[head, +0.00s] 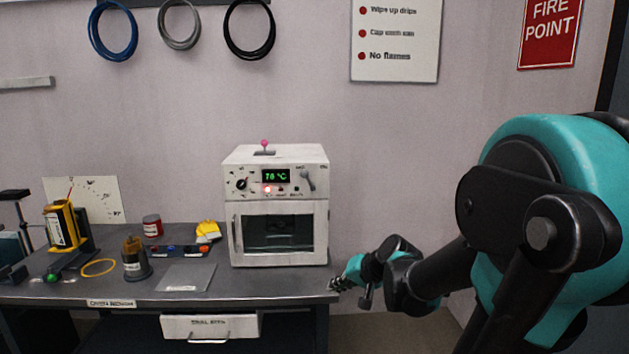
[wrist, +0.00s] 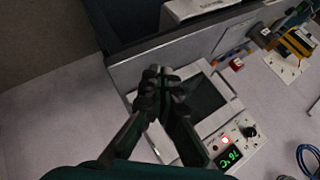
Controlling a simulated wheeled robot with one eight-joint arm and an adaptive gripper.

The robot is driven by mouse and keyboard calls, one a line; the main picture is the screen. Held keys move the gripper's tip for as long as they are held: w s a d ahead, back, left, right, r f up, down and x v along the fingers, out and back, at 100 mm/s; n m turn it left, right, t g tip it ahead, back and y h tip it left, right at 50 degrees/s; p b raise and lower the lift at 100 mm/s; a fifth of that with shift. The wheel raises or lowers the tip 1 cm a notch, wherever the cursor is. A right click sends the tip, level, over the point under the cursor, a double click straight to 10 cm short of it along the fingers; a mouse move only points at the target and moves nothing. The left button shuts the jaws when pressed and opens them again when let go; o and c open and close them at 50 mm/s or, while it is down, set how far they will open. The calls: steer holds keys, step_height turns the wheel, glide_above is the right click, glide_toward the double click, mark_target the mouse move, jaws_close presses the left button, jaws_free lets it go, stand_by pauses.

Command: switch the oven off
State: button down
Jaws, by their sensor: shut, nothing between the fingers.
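The white oven (head: 280,207) stands at the right end of the bench, with its glass door shut. Its panel shows a green display (head: 276,176) reading about 76 °C, a lit red light (head: 267,189), a black dial (head: 241,184) and a grey lever switch (head: 308,180) at the right. In the wrist view the oven's display (wrist: 228,158), red light (wrist: 225,140) and dial (wrist: 249,131) show; I cannot make out the lever there. My gripper (head: 336,284) is shut and empty, right of the oven and low near the bench's right edge. It also shows in the wrist view (wrist: 160,75).
The bench (head: 215,285) holds a yellow device (head: 62,226), a dark pot with a brown top (head: 134,258), a red can (head: 152,226), yellow gloves (head: 208,231) and a grey sheet (head: 187,277). A pink-knobbed piece (head: 264,144) stands on the oven's top.

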mark_target(308, 179)
steer(key=w+d+r+m+t+y, duration=0.2)
steer(key=w+d+r+m+t, duration=0.15)
steer(key=w+r, duration=0.7)
steer(key=w+d+r+m+t+y, duration=0.25)
steer(key=w+r+m+t, duration=0.25)
steer(key=w+r, duration=0.55)
steer(key=w+a+r, duration=0.1)
steer(key=w+a, duration=0.7)
steer(key=a, duration=0.1)
steer(key=shift+a+r, duration=0.15)
steer(key=shift+r, duration=0.1)
steer(key=shift+a, duration=0.1)
